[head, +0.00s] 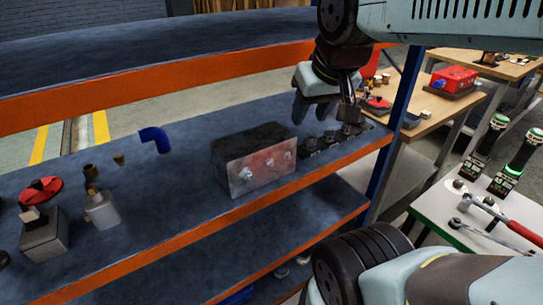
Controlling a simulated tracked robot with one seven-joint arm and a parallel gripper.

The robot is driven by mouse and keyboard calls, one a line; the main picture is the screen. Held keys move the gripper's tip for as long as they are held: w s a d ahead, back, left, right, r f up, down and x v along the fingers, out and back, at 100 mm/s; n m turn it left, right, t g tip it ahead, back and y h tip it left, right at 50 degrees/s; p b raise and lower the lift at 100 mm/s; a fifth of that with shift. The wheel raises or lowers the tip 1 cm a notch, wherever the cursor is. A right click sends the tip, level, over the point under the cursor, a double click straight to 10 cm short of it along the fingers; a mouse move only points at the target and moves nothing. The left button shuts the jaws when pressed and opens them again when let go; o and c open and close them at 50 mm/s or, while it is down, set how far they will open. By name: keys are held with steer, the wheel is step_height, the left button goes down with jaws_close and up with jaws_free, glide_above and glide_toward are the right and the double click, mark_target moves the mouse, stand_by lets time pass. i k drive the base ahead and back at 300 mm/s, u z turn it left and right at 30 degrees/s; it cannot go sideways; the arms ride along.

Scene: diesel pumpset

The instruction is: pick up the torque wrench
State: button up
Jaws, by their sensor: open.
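Two long tools lie on the pale bench at the right edge of the head view. One has a red handle and a silver head (508,222). The other is a slim silver tool with a rounded head (488,234). My gripper (323,110) is open, pointing down over the right end of the blue shelf, well left of both tools. Nothing shows held in it. Its fingertips are near small dark parts on the shelf (345,134), and I cannot tell whether they touch.
A grey-and-red box (254,160) sits on the shelf, left of my gripper. A blue elbow pipe (155,138) and small fittings lie farther left. A blue upright (397,120) stands between shelf and bench. Two black-and-green cylindrical devices (488,140) (518,160) stand behind the tools.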

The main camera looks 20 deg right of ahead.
mark_target(468, 199)
steer(key=u, duration=0.55)
steer(key=i, duration=0.1)
steer(key=z, duration=2.85)
steer(key=k, duration=0.55)
steer(key=z, duration=0.3)
steer(key=i, duration=0.5)
steer(key=u, duration=0.2)
steer(key=k, duration=0.25)
steer(key=z, duration=0.05)
